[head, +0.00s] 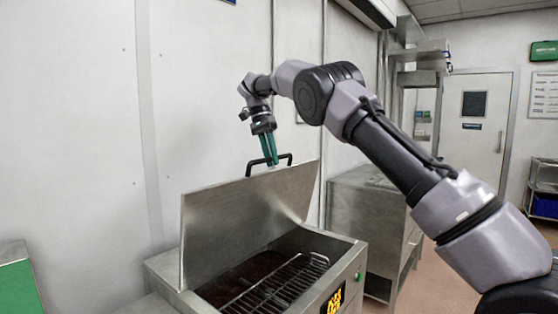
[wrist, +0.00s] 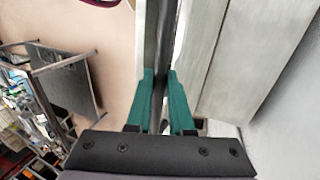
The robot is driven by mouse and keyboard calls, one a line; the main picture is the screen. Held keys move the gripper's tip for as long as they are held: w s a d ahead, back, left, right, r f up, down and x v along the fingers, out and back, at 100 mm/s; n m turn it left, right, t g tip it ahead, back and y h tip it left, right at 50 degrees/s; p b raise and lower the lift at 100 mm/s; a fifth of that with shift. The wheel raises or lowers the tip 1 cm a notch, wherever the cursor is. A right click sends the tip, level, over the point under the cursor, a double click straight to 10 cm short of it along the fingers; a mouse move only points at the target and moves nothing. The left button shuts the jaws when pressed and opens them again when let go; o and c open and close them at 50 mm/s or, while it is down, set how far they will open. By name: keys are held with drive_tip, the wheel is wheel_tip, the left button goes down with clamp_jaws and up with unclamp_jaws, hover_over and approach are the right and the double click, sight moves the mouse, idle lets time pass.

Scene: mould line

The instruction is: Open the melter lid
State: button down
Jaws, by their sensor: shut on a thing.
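The melter (head: 352,262) is a steel box at the lower middle of the head view, with a wire rack (head: 275,285) over dark contents inside. Its steel lid (head: 235,222) is raised, standing tilted up over the opening. A black bar handle (head: 284,157) is on the lid's top edge. My gripper (head: 269,158) is at the handle, its green fingers pointing down, shut on it. In the wrist view the green fingers (wrist: 161,90) close on a dark bar between them. The exact contact is partly hidden by the fingers.
A glowing display (head: 333,301) and a green button (head: 358,276) are on the melter's front. A steel cabinet (head: 365,215) stands to the right behind it. A pale wall (head: 215,100) is behind the lid. Open floor (head: 425,285) lies at right.

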drive_tip(key=shift+a+f, duration=0.2)
drive_tip(key=shift+a, duration=0.05)
drive_tip(key=c, duration=0.8)
unclamp_jaws()
drive_tip(key=shift+w, duration=0.1)
drive_tip(key=shift+r, duration=0.1)
drive_tip(key=shift+d, duration=0.1)
